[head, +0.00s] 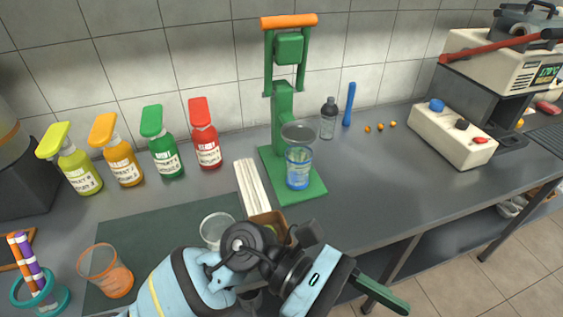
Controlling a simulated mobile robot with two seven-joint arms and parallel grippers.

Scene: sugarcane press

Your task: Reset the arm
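A light blue arm with dark joints reaches in from the lower left and stretches across the front of the counter; I take it as my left arm. Its gripper (322,290) is at the bottom, near the counter's front edge. My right gripper is not in view. The green press (284,100) with an orange top handle (289,21) stands behind the arm, a clear cup (298,165) on its base.
Several colored bottles (165,145) stand along the back left. White sticks (252,187), a brown box (268,219), a clear glass (216,228) and an orange cup (108,272) are close to the arm. A shaker (328,119) stands right of the press. The right-middle counter (400,165) is clear.

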